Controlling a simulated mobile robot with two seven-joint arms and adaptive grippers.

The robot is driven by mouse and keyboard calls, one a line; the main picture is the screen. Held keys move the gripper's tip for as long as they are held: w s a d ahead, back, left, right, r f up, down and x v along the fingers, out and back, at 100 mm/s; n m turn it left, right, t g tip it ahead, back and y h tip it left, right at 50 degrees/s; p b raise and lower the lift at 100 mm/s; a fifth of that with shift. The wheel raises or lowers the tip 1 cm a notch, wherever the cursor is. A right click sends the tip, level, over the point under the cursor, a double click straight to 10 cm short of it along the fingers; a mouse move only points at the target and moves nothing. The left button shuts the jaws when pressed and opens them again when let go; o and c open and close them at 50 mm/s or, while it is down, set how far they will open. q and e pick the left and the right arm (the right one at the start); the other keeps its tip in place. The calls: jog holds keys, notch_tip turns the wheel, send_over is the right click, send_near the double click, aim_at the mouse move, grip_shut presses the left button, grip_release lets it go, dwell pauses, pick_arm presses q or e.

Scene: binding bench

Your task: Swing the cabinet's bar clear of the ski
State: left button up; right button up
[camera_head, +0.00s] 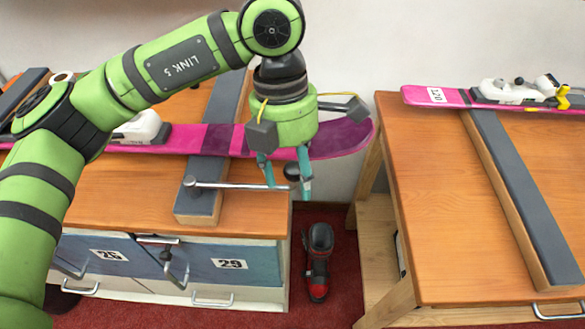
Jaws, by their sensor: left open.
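A magenta ski (340,142) lies across the left bench, its right tip past the bench's right edge. A thin metal bar (235,186) runs from a pivot at the near end of a grey-padded support (195,207) rightward, roughly parallel to the ski and on its near side in the picture. A dark round knob (291,171) shows near its right end. My left gripper (288,184) points down there, open, its teal fingers on either side of the bar's end in the picture. Contact cannot be told. The gripper covers part of the ski. My right gripper is out of view.
The cabinet front (205,262) has labels 25 and 29, handles and a metal clamp (175,262). The right bench (440,190) carries another magenta ski (430,96) and a padded beam (525,195).

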pick_arm(q)
notch_tip(320, 180, up, 12)
jog(key=w+a, duration=0.1)
jog(key=shift+w+f, duration=0.15)
jog(key=shift+w, duration=0.25)
jog(key=shift+a, duration=0.1)
